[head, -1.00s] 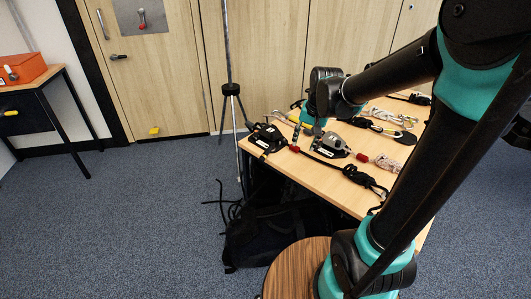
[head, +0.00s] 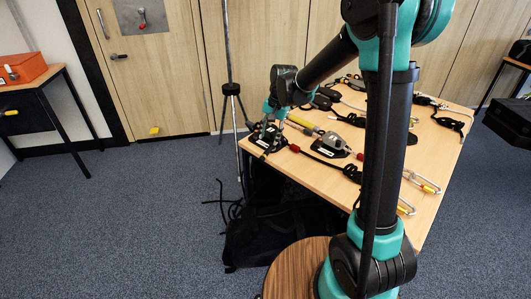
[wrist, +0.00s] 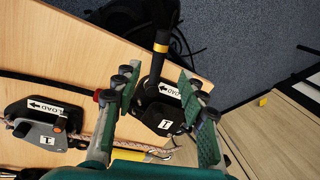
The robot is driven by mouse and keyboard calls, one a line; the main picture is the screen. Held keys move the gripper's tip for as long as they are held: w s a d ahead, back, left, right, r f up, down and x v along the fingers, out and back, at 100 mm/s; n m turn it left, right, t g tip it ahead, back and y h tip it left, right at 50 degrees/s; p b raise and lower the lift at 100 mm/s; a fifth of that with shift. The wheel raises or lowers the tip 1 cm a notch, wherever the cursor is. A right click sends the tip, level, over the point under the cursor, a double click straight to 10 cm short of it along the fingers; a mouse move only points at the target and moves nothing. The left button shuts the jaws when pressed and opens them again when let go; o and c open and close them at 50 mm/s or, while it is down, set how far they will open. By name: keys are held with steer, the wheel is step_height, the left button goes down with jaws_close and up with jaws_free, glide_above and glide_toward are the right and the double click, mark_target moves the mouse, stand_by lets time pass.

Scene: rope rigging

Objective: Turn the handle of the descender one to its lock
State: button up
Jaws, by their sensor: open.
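Two dark descenders with white LOAD labels lie on the wooden table. One descender (head: 258,143) is at the table's near left corner, and it shows between my fingers in the wrist view (wrist: 170,112). The other descender (head: 328,147), with a grey body, lies to its right; it is at the left in the wrist view (wrist: 45,125).
The table (head: 420,172) carries ropes, carabiners and a yellow-sleeved tool (head: 299,121) behind the descenders. A metal pole (head: 229,60) stands close to the table's left corner. A black bag (head: 275,228) is on the floor below.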

mark_target(265, 153)
steer(key=f, duration=0.3)
steer(key=a+f, duration=0.1)
steer(key=f, duration=0.5)
steer(key=shift+w+a, duration=0.3)
jaws_close()
